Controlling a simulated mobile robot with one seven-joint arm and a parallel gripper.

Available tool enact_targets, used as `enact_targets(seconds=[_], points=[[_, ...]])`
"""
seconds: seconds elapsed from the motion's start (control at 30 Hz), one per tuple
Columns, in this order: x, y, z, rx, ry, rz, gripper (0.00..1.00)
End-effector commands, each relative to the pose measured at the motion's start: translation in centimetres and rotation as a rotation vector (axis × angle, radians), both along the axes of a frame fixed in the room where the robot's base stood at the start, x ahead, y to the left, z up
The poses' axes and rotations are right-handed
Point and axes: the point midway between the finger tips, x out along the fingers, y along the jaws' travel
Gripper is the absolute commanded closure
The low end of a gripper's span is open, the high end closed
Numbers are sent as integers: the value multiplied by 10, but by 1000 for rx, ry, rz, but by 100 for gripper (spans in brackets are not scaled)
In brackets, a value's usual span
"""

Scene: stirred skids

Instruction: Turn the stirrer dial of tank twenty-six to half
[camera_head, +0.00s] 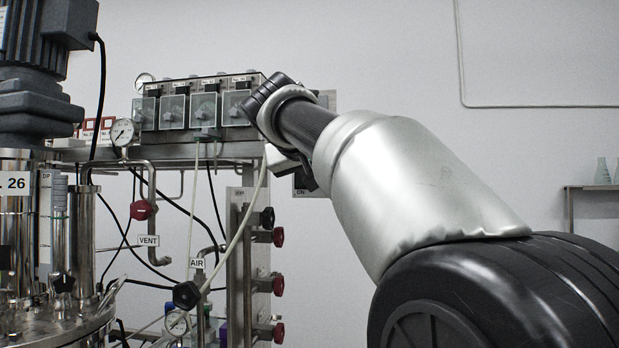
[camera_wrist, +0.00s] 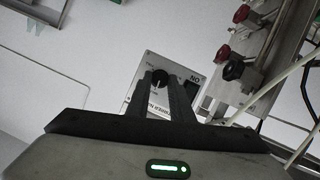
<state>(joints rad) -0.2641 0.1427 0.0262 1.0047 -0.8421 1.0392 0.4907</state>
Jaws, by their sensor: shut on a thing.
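The tank with the sign "26" (camera_head: 14,205) stands at the left of the head view. In the wrist view, a pale panel (camera_wrist: 140,99) carries a black round dial (camera_wrist: 160,76) and a partly covered label, seen turned over. My gripper (camera_wrist: 160,83) has its two dark fingers on either side of this dial and is shut on it. The dial's pointer setting is too small to read.
A row of clear-covered pump boxes (camera_head: 172,112) sits on the rack left of my wrist. Red and black valve knobs (camera_head: 278,237) stick out below. A pale hose (camera_head: 246,225) hangs close to the wrist.

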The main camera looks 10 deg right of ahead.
Motion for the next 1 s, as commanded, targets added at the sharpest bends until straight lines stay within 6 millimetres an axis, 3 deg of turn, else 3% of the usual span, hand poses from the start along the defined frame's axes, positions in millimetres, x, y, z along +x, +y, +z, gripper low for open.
enact_targets(seconds=[0.73, 0.77, 0.87, 1.0], points=[[0, -1, -1, 90, -27, -2, 100], [0, -1, -1, 90, -27, -2, 78], [0, -1, -1, 89, -26, -1, 61], [0, -1, 0, 88, -27, -1, 61]])
